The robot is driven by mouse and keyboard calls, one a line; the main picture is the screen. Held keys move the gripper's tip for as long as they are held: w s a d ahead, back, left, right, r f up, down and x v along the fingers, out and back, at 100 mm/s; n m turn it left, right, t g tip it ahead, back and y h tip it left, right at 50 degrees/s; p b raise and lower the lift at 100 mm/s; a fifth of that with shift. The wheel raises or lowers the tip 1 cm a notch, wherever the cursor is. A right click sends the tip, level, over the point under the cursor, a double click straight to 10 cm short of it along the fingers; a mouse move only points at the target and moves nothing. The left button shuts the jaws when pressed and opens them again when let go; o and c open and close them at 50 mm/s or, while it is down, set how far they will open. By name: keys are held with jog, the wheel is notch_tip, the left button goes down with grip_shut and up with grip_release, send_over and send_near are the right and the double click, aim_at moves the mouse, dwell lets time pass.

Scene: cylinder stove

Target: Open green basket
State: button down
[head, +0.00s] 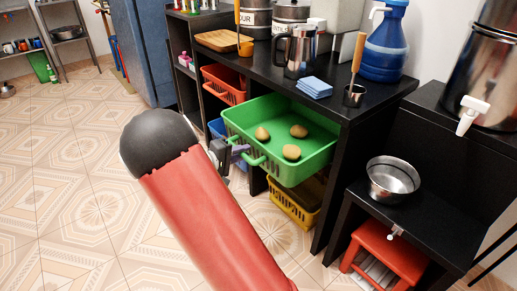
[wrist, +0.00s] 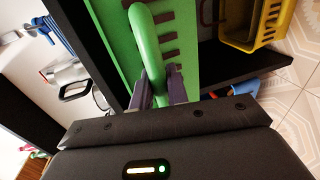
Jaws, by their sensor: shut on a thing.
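The green basket (head: 315,157) is pulled part way out of the black shelf unit, above the yellow basket. Several round brown items, like potatoes or buns, lie in it. My gripper (head: 240,150) is at the basket's front left, at its green handle. In the wrist view, my gripper (wrist: 158,88) has its two dark fingers on either side of the green handle (wrist: 147,45), shut on it. Part of the basket front (wrist: 110,30) shows behind the handle there. My red arm hides the floor in front of the shelf in the head view.
An orange basket (head: 223,83) is at the left, and a yellow basket (head: 294,205) sits below. A metal bowl (head: 393,179) stands on a low black table (head: 440,205) at the right, with a red stool (head: 388,255) beneath. The tiled floor (head: 70,190) at left is clear.

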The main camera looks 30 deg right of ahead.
jog(key=f+v, duration=0.1)
jog(key=v, duration=0.5)
jog(key=shift+s+a+f+b, duration=0.15)
jog(key=shift+a+b, duration=0.25)
jog(key=shift+a, duration=0.1)
jog(key=c, duration=1.4)
grip_release()
jog(key=v, duration=0.7)
jog(key=shift+a, duration=0.4)
